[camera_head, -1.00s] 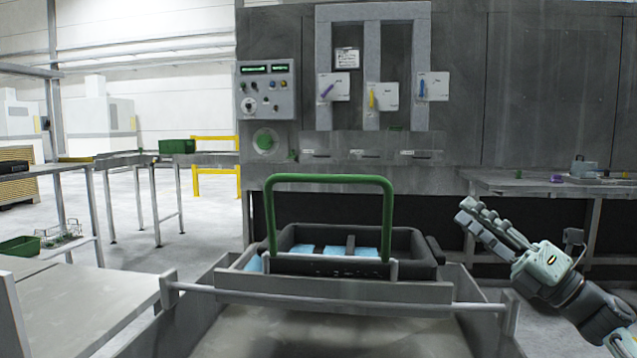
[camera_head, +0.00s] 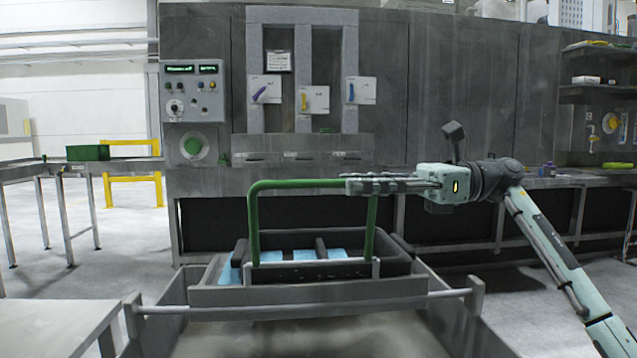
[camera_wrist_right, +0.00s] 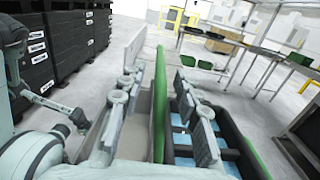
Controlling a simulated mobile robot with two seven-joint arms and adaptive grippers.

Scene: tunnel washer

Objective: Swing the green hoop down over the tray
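The green hoop (camera_head: 300,184) stands upright over the near side of the black tray (camera_head: 396,262), which has light blue patches inside. My right gripper (camera_head: 352,184) is level with the hoop's top bar at its right end. In the right wrist view, the green bar (camera_wrist_right: 160,105) runs between the open fingers of my right gripper (camera_wrist_right: 160,112), with space showing on both sides; contact cannot be told. The tray (camera_wrist_right: 232,135) is at lower right there. What seems to be my left gripper (camera_wrist_right: 75,118) shows small at left; its fingers are unclear.
The tray sits at a grey metal trough with a crossbar (camera_head: 300,308). Behind is the washer wall with a control panel (camera_head: 194,92) and levers. A green crate (camera_head: 88,152) stands on the left conveyor. Black stacked crates (camera_wrist_right: 75,40) show in the wrist view.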

